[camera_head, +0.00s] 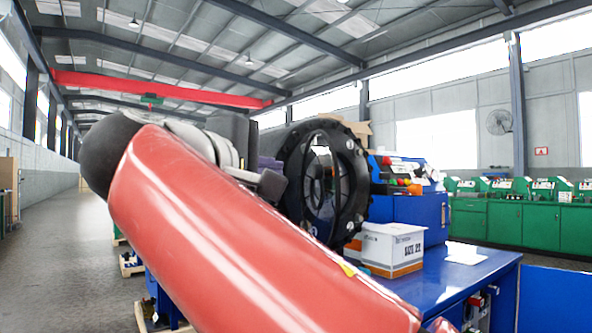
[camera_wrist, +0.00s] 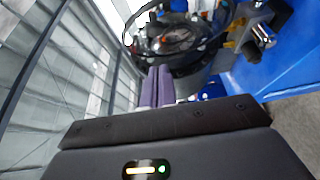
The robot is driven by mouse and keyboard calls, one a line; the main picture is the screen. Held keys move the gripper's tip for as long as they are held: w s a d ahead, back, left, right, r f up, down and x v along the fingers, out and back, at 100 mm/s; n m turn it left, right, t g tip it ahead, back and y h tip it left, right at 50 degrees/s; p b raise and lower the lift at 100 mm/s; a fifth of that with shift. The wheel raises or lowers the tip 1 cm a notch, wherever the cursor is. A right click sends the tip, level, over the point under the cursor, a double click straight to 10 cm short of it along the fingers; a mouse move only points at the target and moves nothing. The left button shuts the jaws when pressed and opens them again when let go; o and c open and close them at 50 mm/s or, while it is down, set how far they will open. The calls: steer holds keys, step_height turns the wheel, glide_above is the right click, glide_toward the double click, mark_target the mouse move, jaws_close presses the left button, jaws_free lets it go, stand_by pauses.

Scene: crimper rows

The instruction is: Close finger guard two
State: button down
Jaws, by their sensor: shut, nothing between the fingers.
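A blue crimper (camera_head: 415,215) with a large black round head (camera_head: 293,165) stands on the blue bench, right of my arm in the head view. A thin black hoop, which looks like the finger guard (camera_head: 306,185), stands at an angle to the head's face, so it looks open. In the wrist view the hoop (camera_wrist: 229,25) shows at the top, beyond my fingertips. My gripper (camera_wrist: 159,70) is shut and empty, its purple fingers pointing towards the head. No number shows on the guard.
A white box (camera_head: 393,250) marked "SIZE 22" sits on the blue bench (camera_head: 455,275) beside the crimper. Red and orange items lie on top of the crimper. Green machines (camera_head: 520,215) line the right wall. The aisle on the left is clear.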

mark_target(313, 171)
steer(key=shift+w+d, duration=0.35)
steer(key=shift+d, duration=0.4)
steer(key=shift+w+d, duration=0.4)
steer(key=shift+d, duration=0.35)
steer(key=shift+w+d, duration=0.35)
steer(key=shift+d, duration=0.4)
